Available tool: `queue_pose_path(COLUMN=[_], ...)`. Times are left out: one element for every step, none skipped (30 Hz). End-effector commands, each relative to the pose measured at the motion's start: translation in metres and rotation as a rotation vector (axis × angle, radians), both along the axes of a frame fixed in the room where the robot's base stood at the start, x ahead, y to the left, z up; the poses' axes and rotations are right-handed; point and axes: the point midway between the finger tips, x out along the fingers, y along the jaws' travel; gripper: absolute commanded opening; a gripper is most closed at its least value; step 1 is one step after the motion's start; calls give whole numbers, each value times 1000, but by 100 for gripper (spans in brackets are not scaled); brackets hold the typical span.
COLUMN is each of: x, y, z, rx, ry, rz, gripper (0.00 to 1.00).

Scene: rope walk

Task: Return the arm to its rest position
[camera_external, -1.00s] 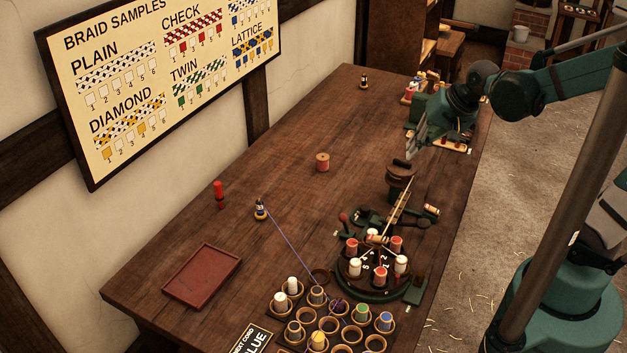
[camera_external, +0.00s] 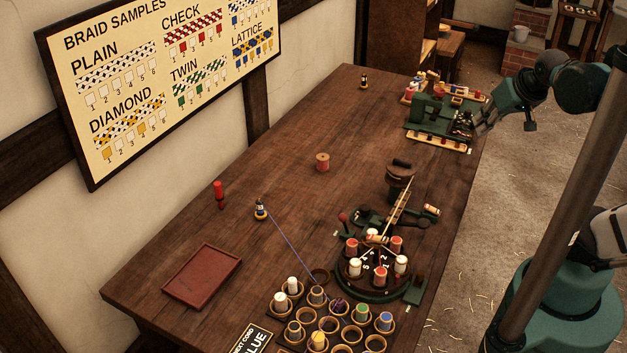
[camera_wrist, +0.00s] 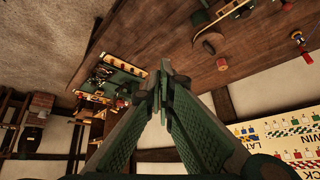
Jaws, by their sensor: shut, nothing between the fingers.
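My gripper (camera_external: 482,131) is at the right edge of the wooden table, beside the green machine (camera_external: 436,118) at the table's far right. It hangs from my green arm, which comes in from the right. In the wrist view the two fingers of my gripper (camera_wrist: 160,84) come together with nothing between them. From the external view I cannot tell whether the fingertips touch the machine.
The wooden table (camera_external: 270,130) carries a braiding wheel (camera_external: 372,278), a cup rack with several bobbins (camera_external: 330,325), a red tray (camera_external: 203,275) and a reddish spool (camera_external: 322,162). Open floor (camera_external: 520,200) lies right of the table.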

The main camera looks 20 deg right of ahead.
Motion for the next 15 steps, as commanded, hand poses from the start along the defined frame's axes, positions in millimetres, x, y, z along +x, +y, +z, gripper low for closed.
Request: queue_pose_path(x=[-4, -5, -7, -9, -10, -10, -11, -11, -11, -11, -11, -11, -11, -11, -11], y=[-6, -9, -12, -13, -15, -17, -18, -19, -19, -19, -19, -19, -19, -19, -19], z=[2, 2, 4, 4, 5, 6, 6, 6, 6, 7, 7, 7, 7, 7, 7], rx=[-15, -23, -33, -40, -46, -52, -54, -57, -59, -60, -60, -60, -60, -60, -60], ry=[-4, -6, -9, -11, -12, -13, -14, -15, -15, -16, -16, -16, -16, -16, -16], rz=[3, 7, 11, 14, 18, 19, 20, 22, 23, 24, 24, 24, 24, 24, 24], gripper=[0, 0, 0, 0, 0, 0, 0, 0, 0, 0, 0, 0, 0, 0, 0])
